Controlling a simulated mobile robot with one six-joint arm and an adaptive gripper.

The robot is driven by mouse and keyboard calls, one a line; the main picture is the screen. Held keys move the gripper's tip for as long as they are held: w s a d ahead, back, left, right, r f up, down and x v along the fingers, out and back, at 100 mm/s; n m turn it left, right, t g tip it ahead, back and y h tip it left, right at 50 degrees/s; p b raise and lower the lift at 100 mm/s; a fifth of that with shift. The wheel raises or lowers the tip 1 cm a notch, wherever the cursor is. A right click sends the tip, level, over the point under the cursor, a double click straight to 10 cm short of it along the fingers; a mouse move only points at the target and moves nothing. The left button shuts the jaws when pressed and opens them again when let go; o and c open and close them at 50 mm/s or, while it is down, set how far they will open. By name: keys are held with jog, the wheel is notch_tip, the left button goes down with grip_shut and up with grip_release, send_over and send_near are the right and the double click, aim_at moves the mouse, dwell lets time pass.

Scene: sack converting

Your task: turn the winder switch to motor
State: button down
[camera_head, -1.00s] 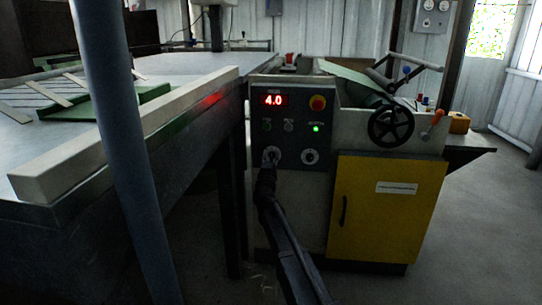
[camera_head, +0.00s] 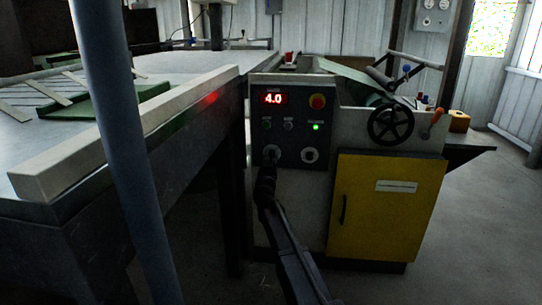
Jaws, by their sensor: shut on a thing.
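The winder's dark control panel (camera_head: 289,128) faces me. Two round switches sit low on the panel. My gripper (camera_head: 271,158) is at the left switch (camera_head: 273,151) and is shut on it; my wrist and arm hide much of this switch, so its pointer cannot be read. The right switch (camera_head: 310,155) is uncovered. The labels are too small to read.
A long table (camera_head: 110,195) with a pale edge rail stands at left, close beside the winder. A yellow cabinet door (camera_head: 385,207), a black handwheel (camera_head: 393,125) and an orange-knobbed lever (camera_head: 436,117) are to the right. A grey post stands in the left foreground.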

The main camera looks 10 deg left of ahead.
jog(key=shift+m+h, duration=0.4)
jog(key=shift+m, duration=0.3)
jog(key=m+h, duration=0.1)
jog(key=m, duration=0.1)
jog(key=m+h, duration=0.1)
jog(key=m, duration=0.2)
jog(key=shift+w+g+h+p, duration=0.1)
jog(key=shift+g+h+p, duration=0.2)
jog(key=shift+g+p, duration=0.1)
jog(key=shift+d+f+m+g+h+p, duration=0.1)
jog(key=shift+m+g+h+p, duration=0.4)
jog(key=shift+m, duration=1.05)
jog(key=shift+d+m+g+h+p, duration=0.15)
jog(key=shift+m+h, duration=0.55)
jog(key=shift+m, duration=0.85)
jog(key=c, duration=0.7)
grip_release()
